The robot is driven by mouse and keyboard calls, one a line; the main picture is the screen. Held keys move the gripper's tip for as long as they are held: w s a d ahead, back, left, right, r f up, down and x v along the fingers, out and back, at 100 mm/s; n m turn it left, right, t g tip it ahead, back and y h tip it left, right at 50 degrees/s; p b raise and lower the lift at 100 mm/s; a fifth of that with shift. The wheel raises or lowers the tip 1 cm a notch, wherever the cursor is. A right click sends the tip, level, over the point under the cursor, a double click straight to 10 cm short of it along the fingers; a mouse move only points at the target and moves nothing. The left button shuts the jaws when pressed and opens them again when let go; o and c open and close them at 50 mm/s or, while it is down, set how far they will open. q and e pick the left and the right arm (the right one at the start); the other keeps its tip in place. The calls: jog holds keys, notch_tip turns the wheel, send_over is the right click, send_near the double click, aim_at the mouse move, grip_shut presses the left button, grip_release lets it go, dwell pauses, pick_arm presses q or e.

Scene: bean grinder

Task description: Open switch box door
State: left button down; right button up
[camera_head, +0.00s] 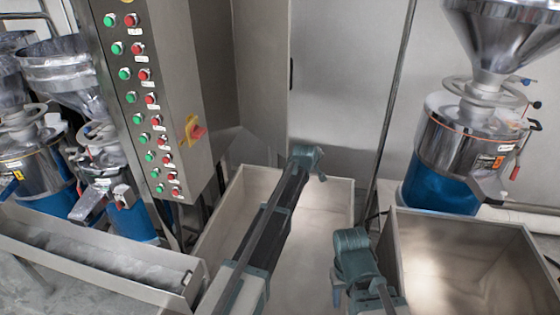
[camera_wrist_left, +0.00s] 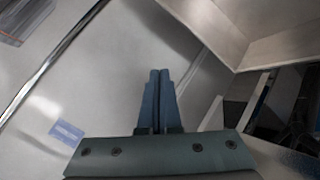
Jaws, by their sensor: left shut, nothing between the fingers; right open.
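The switch box (camera_head: 160,100) is a tall steel cabinet at the upper left of the head view. In the left wrist view my left gripper (camera_wrist_left: 160,72) is shut and empty. My right gripper (camera_head: 346,277) is open, low in the middle of the head view; its fingertips are hard to make out.
A steel bin (camera_head: 235,205) stands under my left arm, another bin (camera_head: 400,260) at the right. A grinder (camera_head: 445,150) with a blue base stands at the right, others at the left behind a trough (camera_head: 90,262). A blue label (camera_wrist_left: 67,132) shows in the left wrist view.

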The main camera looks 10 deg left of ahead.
pick_arm(q)
jog(key=s+a+n+t+y+b, duration=0.2)
jog(key=s+a+n+t+b, duration=0.3)
jog(key=a, duration=0.4)
jog(key=s+a+n+t+y+b, duration=0.1)
jog(key=s+a+n+t+b, duration=0.15)
jog(key=a+n+b, duration=0.45)
jog(key=m, duration=0.1)
send_near(281, 142)
jog(key=w+a, duration=0.3)
jog(key=w+d, duration=0.2)
jog(key=shift+w+d, duration=0.3)
pick_arm(e)
notch_tip(281, 142, down, 14)
jog(key=shift+r, duration=0.2)
pick_arm(q)
jog(key=shift+w+d, duration=0.1)
